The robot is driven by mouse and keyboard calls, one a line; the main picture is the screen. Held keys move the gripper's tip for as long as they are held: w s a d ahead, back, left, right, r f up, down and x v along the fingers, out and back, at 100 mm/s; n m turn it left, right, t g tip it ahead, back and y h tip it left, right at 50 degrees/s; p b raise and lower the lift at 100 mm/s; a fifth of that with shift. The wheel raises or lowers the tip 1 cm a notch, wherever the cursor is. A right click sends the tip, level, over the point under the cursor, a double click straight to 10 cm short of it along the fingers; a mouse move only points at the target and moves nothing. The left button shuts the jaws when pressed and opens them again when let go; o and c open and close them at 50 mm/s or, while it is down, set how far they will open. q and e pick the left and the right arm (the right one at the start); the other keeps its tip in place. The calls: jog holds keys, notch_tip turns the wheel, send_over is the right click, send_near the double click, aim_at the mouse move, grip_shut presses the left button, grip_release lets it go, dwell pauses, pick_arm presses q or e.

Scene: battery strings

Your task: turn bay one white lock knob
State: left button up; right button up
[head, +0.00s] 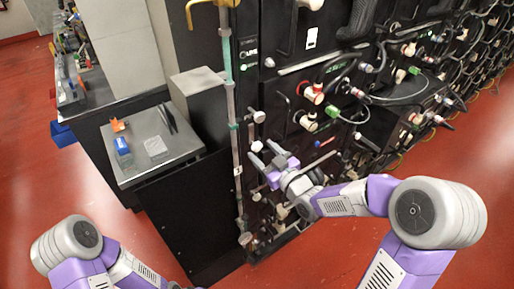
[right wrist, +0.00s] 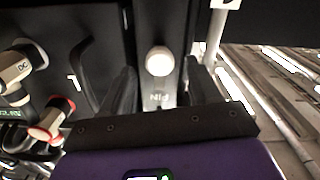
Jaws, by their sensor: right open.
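A round white knob (right wrist: 159,61) sits on a grey strip with lettering in the right wrist view. It also shows on the battery cabinet in the head view (head: 257,146). My right gripper (head: 263,152) is open in front of the cabinet. In the right wrist view its two dark fingers (right wrist: 160,88) stand apart, on either side of the strip below the knob. Nothing is held between them. Whether a finger touches the strip cannot be told. My left arm shows at the lower left of the head view, but its gripper is out of the picture.
Another white knob (head: 258,117) sits above. Red-and-white connectors (head: 313,93) and cables crowd the cabinet to the right. A vertical pipe (head: 232,120) runs to the left. The red floor is clear in front.

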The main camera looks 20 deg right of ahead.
aim_at(258, 148)
jog(key=shift+x, duration=1.85)
jog(key=c, duration=1)
